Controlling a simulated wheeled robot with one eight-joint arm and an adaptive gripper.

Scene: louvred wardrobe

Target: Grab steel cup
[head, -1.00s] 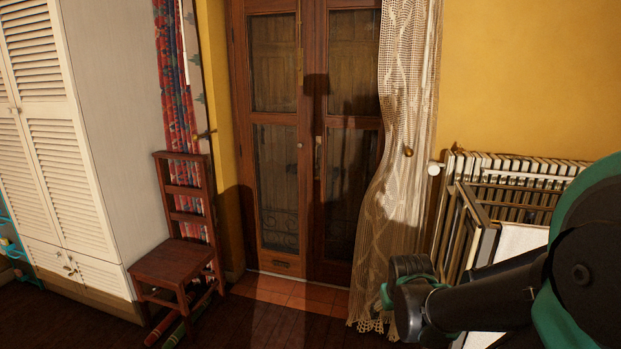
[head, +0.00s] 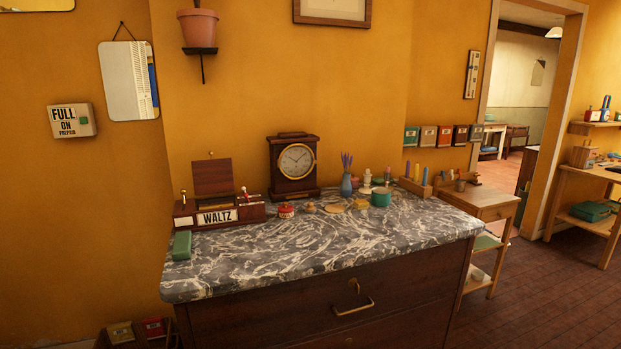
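I cannot make out a cup that is clearly steel in the head view. A teal cup-shaped pot (head: 380,198) stands near the back right of a marble-topped chest of drawers (head: 250,262). A small dark cup-like thing (head: 461,185) stands on a wooden side table (head: 497,212) to the right of the chest; its material is too small to tell. My gripper is out of view.
The chest also bears a mantel clock (head: 293,165), a "WALTZ" box (head: 217,215), a green block (head: 182,245) and a blue vase (head: 346,186). A doorway is at the right, with bare wooden floor (head: 540,285) before it.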

